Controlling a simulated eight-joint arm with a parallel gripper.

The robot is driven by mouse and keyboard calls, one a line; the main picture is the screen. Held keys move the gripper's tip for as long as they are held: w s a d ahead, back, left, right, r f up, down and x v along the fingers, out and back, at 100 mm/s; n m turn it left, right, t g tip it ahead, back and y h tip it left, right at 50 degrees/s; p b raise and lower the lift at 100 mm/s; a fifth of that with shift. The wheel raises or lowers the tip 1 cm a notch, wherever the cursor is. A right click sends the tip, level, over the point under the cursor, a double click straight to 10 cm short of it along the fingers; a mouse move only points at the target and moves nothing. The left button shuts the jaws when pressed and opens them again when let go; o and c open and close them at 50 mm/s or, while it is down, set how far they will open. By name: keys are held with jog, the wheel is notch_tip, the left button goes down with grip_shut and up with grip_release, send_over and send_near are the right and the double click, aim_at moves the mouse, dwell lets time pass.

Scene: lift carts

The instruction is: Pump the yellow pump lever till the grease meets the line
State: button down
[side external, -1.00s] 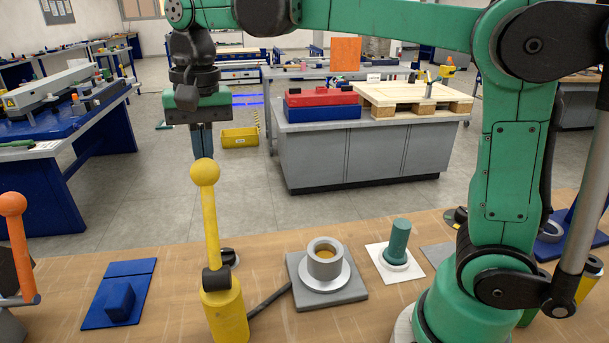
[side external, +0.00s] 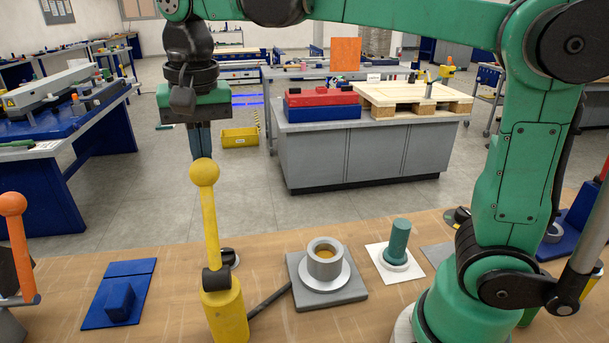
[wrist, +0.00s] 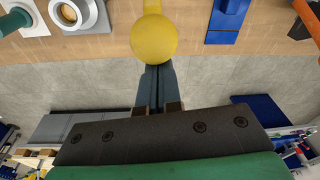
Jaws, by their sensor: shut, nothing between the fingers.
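The yellow pump (side external: 225,312) stands on the bench with its yellow lever (side external: 211,240) upright, topped by a yellow ball knob (side external: 204,172). The knob also shows large in the wrist view (wrist: 153,37). My gripper (side external: 203,152) is shut and empty, pointing down right behind the knob. In the wrist view its fingertips (wrist: 156,68) meet the knob's edge; I cannot tell whether they touch. A grey cup (side external: 325,265) on a grey plate holds yellowish grease (side external: 325,254). A dark hose (side external: 270,301) runs between pump and cup. I cannot make out a line in the cup.
An orange-knobbed lever (side external: 17,235) stands at the far left, beside a blue plate with a block (side external: 118,300). A green cylinder (side external: 399,240) on a white plate stands right of the cup. Behind the bench is open floor and a grey workbench (side external: 360,155).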

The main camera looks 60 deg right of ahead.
jog(key=shift+s+a+r, duration=0.25)
jog(key=shift+s+a, duration=0.1)
jog(key=s+a+t+h, duration=0.4)
jog(key=s+a, duration=0.6)
jog(key=shift+r+t+h, duration=0.3)
jog(key=shift+t+h, duration=0.1)
dwell(0.3)
